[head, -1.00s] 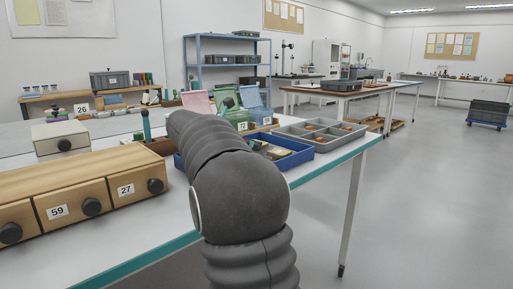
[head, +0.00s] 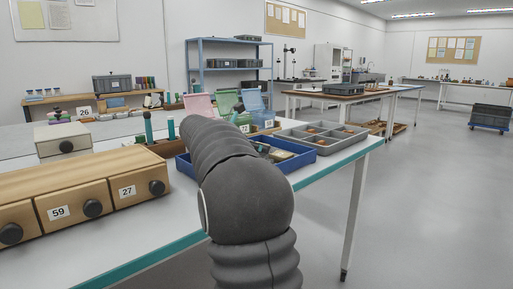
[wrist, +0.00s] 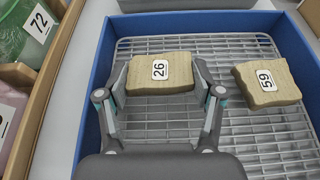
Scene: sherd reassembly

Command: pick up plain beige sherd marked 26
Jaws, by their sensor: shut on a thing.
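The plain beige sherd marked 26 (wrist: 157,74) is in the wrist view, over the wire rack of the blue tray (wrist: 97,80). My gripper (wrist: 159,84) is shut on it, with one finger against its left side and one against its right. The label faces up and reads sideways. I cannot tell whether the sherd touches the rack. In the head view my arm covers the gripper and part of the blue tray (head: 297,162).
Another beige sherd marked 59 (wrist: 266,83) lies on the rack to the right. A green bin marked 72 (wrist: 30,28) stands left of the tray. A grey divided tray (head: 345,140) is beyond the blue tray. Wooden drawers (head: 80,195) stand at the left.

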